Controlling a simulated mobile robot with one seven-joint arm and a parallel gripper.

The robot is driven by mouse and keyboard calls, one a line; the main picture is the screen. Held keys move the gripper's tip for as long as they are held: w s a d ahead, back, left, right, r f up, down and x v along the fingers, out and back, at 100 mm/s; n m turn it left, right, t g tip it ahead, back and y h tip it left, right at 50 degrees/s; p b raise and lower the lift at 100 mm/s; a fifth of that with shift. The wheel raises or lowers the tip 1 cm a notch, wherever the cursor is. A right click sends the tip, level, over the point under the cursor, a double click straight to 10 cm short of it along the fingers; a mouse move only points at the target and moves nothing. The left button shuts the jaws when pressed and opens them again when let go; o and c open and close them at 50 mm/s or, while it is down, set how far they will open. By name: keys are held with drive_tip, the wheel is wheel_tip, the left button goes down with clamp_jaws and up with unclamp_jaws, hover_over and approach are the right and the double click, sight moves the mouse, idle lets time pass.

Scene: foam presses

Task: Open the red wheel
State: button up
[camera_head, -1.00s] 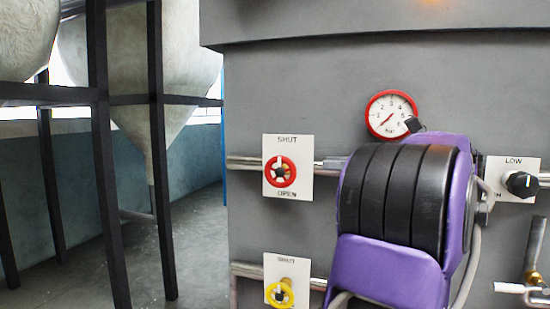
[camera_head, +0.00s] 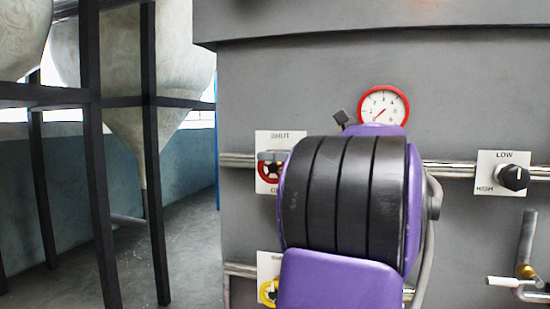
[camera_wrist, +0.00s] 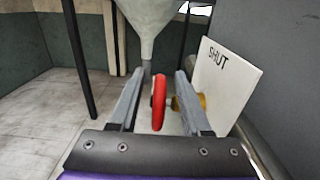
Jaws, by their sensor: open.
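The red wheel (camera_head: 264,173) is on a white plate (camera_head: 261,140) marked SHUT at the top, on the grey machine wall. My purple and black arm covers its right side in the head view. In the wrist view the red wheel (camera_wrist: 158,102) is seen edge-on, with a brass stem between it and the SHUT plate (camera_wrist: 226,82). My gripper (camera_wrist: 161,80) is open, one grey finger on each side of the wheel's rim. Gaps show between rim and fingers. In the head view part of a finger shows in front of the wheel.
A yellow wheel (camera_head: 268,291) sits below, partly hidden by my arm. A red-rimmed gauge (camera_head: 384,107) is above. To the right are a black LOW/HIGH knob (camera_head: 513,177) and a white-handled lever (camera_head: 503,281). Dark posts (camera_head: 150,150) and hoppers stand at left over open floor.

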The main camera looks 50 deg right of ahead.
clamp_jaws()
drive_tip(key=shift+r+p, duration=0.15)
drive_tip(key=shift+p, duration=0.25)
